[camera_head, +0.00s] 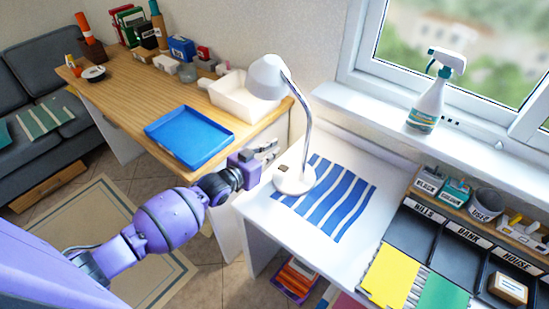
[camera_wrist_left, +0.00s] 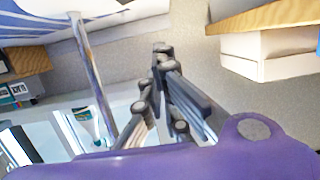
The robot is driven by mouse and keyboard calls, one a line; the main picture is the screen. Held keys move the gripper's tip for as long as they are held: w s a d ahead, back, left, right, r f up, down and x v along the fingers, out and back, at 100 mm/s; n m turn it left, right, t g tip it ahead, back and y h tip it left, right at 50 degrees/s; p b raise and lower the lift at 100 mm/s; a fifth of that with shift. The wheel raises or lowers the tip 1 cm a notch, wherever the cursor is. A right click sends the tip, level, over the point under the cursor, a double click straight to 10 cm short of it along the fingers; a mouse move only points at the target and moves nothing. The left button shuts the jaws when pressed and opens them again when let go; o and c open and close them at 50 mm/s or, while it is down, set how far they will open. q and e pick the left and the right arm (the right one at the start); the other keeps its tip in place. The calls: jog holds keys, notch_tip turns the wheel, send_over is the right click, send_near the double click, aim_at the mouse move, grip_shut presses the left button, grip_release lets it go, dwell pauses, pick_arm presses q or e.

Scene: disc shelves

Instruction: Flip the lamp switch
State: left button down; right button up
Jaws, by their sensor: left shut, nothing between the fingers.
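The white desk lamp has a round base (camera_head: 294,181), a chrome stem (camera_head: 304,130) and a white head (camera_head: 267,78). A small dark switch (camera_head: 283,168) sits on the left side of the base. My left gripper (camera_head: 275,150) is shut and empty, above and to the left of the base, apart from the switch. In the left wrist view its closed fingertips (camera_wrist_left: 163,50) are in the middle, and the lamp stem (camera_wrist_left: 92,80) stands to their left. The switch cannot be made out there. My right gripper is not in view.
A blue-and-white striped mat (camera_head: 345,205) lies on the white desk (camera_head: 262,212) by the lamp. A blue tray (camera_head: 189,137) and a white bin (camera_head: 238,103) stand on the wooden table. Labelled black trays are at right. A spray bottle (camera_head: 430,100) stands on the sill.

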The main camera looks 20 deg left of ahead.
pick_arm(q)
jog(key=f+v, duration=0.1)
jog(key=v, duration=0.6)
jog(key=shift+s, duration=0.4)
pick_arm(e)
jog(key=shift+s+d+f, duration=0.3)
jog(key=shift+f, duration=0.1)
pick_arm(q)
jog(key=shift+a+r, duration=0.1)
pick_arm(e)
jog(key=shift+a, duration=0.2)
